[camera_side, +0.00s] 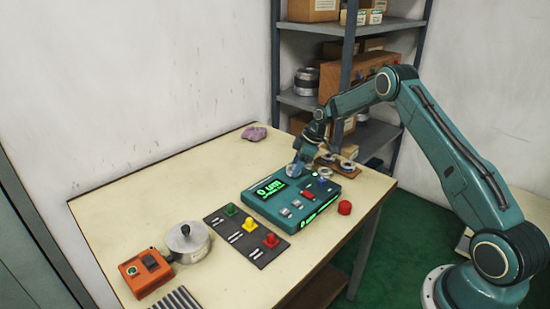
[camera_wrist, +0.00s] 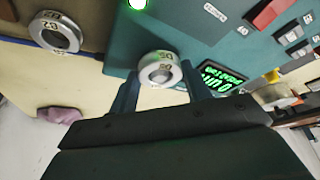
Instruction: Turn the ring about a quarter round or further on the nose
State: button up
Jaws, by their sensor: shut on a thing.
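A silver ring (camera_wrist: 160,70) with dark markings sits between the two fingers of my gripper (camera_wrist: 161,78), which is shut on it. A grey round shape shows inside its hole, but I cannot tell for sure that it is the nose. The ring is at the teal gauge box (camera_wrist: 190,28), by its lit green display (camera_wrist: 220,82). In the side view my gripper (camera_side: 297,169) reaches down at the back of the teal box (camera_side: 262,208), whose display (camera_side: 270,188) appears to read 0 µm. The held ring is too small to make out there.
A brown board (camera_side: 350,172) with other rings (camera_side: 346,165) stands behind the box; one ring (camera_wrist: 55,32) shows in the wrist view. A red cap (camera_side: 345,208), a dark plate (camera_side: 247,236) with coloured knobs, a round metal pot (camera_side: 188,243) and an orange box (camera_side: 146,275) are nearby. The table's left is clear.

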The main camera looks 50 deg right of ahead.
jog(key=shift+s+a+f+n+g, duration=0.15)
jog(key=shift+f+n+g, duration=0.15)
jog(key=shift+n, duration=0.6)
jog(key=shift+y, duration=0.3)
jog(key=shift+n+g, duration=0.5)
jog(key=shift+n, duration=0.8)
jog(key=shift+y, duration=0.3)
jog(key=shift+f+n+g, duration=0.1)
jog(key=shift+n+g, duration=0.3)
jog(key=shift+n, duration=0.9)
jog(key=shift+o, duration=0.2)
jog(key=shift+m+t, duration=0.4)
jog(key=shift+m, duration=0.8)
jog(key=shift+c, duration=0.2)
